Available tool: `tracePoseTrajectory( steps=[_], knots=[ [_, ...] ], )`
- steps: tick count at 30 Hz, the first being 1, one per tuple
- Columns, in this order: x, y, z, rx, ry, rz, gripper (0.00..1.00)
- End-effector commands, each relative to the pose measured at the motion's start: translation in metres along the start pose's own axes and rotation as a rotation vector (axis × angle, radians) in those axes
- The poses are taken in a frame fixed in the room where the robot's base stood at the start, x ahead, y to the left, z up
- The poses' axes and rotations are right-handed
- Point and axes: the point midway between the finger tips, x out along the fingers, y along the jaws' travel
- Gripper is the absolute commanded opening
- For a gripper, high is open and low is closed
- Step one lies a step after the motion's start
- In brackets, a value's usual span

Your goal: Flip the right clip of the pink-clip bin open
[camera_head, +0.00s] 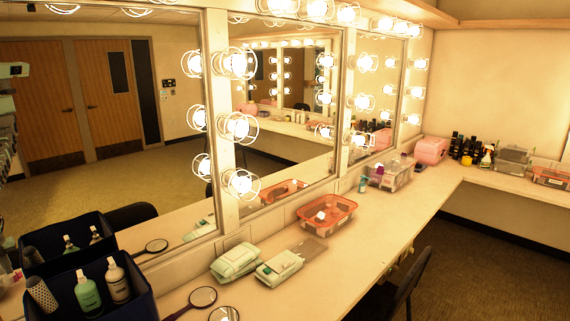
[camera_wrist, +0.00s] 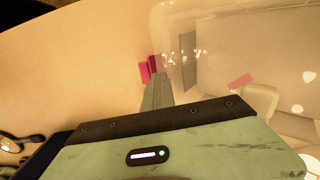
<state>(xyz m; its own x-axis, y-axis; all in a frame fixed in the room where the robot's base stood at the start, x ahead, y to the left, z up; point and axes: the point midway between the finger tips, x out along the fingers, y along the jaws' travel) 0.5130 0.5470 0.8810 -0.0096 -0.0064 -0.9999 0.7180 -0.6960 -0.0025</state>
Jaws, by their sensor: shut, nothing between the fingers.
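In the wrist view a large clear, see-through bin (camera_wrist: 215,20) fills the upper right. A bright pink clip (camera_wrist: 147,69) stands at its left edge. My gripper (camera_wrist: 160,78) shows as a narrow grey finger pair, shut and empty. Its tip lies right beside the pink clip in the picture; I cannot tell whether they touch. A smaller reddish patch (camera_wrist: 240,80) shows through or on the bin, blurred by reflections. My gripper is not seen in the head view, and I cannot pick out the pink-clip bin there for certain.
A dark blue tote (camera_head: 140,296) with bottles and hand mirrors (camera_head: 203,297) stand at the counter's near end. Mint cases (camera_head: 237,262), an orange-rimmed bin (camera_head: 325,213) and a clear bin (camera_head: 392,176) line the mirrored wall. A chair (camera_head: 415,285) stands at the counter's front.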

Motion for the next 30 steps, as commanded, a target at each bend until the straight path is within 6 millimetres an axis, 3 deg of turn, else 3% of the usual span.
tracePoseTrajectory(
  steps=[13,30],
  knots=[
    [-0.009,0.012,-0.003,0.005,0.008,0.003,0.00],
    [-0.056,0.006,-0.006,0.006,0.016,0.003,0.00]
  ],
)
